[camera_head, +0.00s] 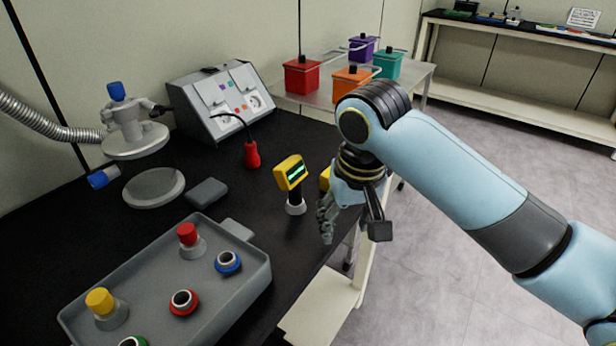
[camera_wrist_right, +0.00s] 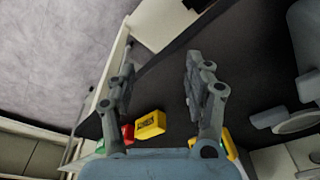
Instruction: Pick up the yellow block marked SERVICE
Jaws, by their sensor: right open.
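The yellow block (camera_wrist_right: 151,124) with dark marking lies on the black bench top in the right wrist view, low between my right gripper's fingers. The marking is too small to read. In the head view a yellow piece (camera_head: 325,178), likely the same block, shows partly behind my right gripper (camera_head: 352,228). The right gripper points down near the bench's right edge, open and empty; its spread fingers (camera_wrist_right: 160,72) show in the wrist view. The block is apart from the fingertips. My left gripper is not in view.
A yellow handheld meter (camera_head: 290,173) stands left of the gripper. A red object (camera_wrist_right: 128,132) lies beside the block. A grey tray (camera_head: 235,285) with coloured caps, a red-handled tool (camera_head: 252,155) and a grey console (camera_head: 220,105) are on the bench. Coloured boxes (camera_head: 301,75) stand behind.

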